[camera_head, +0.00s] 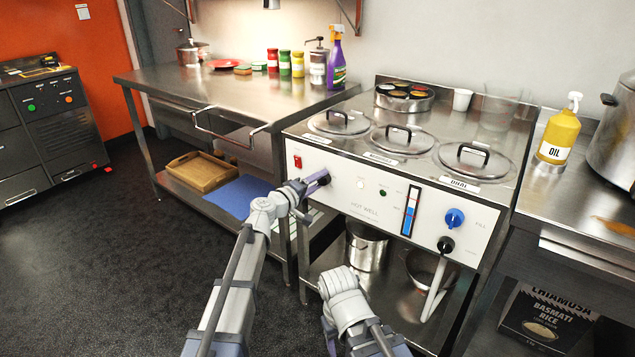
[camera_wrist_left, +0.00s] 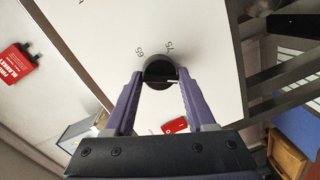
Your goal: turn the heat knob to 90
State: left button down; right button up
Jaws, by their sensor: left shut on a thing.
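The hot well's white front panel (camera_head: 345,212) faces me in the head view. My left gripper (camera_head: 320,179) is at its left part, and its purple fingers stand either side of the black round heat knob (camera_wrist_left: 160,70) in the left wrist view. The fingers are shut on the knob.
A red switch (camera_head: 298,161) sits near the knob. A blue knob (camera_head: 454,218) and a black drain knob (camera_head: 445,244) are on the panel's right. Lidded wells (camera_head: 339,122) are above. A steel table (camera_head: 220,92) stands left; the floor (camera_head: 100,260) in front is clear.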

pick_arm(q)
jog(key=shift+w, duration=0.15)
jog(key=shift+c, duration=1.4)
grip_release()
jog(key=shift+s, duration=0.2)
jog(key=v, duration=0.7)
jog(key=shift+s+a+p, duration=0.25)
jog(key=shift+p, duration=0.1)
